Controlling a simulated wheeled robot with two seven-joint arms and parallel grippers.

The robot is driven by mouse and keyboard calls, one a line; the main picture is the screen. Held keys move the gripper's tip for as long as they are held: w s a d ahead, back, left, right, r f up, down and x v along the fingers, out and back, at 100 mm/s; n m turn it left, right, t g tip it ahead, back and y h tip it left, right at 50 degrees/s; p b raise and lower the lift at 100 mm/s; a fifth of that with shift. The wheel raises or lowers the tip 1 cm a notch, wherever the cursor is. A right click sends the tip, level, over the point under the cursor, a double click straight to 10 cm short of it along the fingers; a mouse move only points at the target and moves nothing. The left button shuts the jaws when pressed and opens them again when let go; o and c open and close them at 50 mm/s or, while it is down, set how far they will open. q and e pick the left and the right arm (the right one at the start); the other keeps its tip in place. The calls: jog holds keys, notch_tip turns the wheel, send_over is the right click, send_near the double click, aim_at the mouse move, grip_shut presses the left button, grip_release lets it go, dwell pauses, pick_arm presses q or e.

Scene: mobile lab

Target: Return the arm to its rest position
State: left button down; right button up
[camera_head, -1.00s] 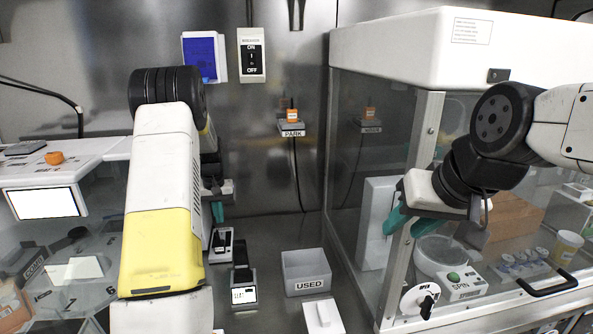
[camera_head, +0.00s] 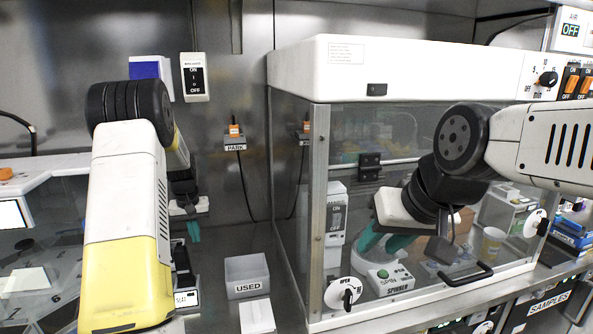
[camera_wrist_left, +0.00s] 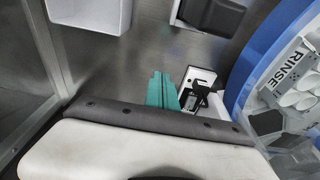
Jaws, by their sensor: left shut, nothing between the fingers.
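My left arm (camera_head: 125,220) comes in from the left of the head view, its white and yellow link in front. My left gripper (camera_head: 194,231) hangs past that link with its teal fingers pointing down, left of the bin marked USED. In the left wrist view its teal fingers (camera_wrist_left: 161,90) are together with nothing between them. My right arm (camera_head: 540,145) reaches in from the right. My right gripper (camera_head: 385,242) has its two teal fingers apart and empty, in front of the glass cabinet.
The USED bin (camera_head: 247,277) stands on the bench, with a white block (camera_head: 257,317) before it. The clear-walled cabinet (camera_head: 400,75) fills the right, with a spinner (camera_head: 392,279) inside. A PARK holder (camera_head: 235,147) is on the back wall.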

pick_arm(q)
jog(key=s+d+r+m+t+h, duration=0.1)
jog(key=s+d+r, duration=0.4)
jog(key=s+r, duration=0.3)
jog(key=s+d+r+t, duration=0.1)
jog(key=s+d+r, duration=0.45)
jog(key=r, duration=0.45)
jog(key=s+d+r+m+t, duration=0.1)
jog(key=s+d, duration=0.2)
jog(key=s, duration=0.7)
jog(key=s+d+r+m+t+h, duration=0.1)
jog(key=s+d, duration=0.3)
jog(key=s, duration=0.6)
jog(key=shift+s+r, duration=0.15)
jog(key=shift+r, duration=0.6)
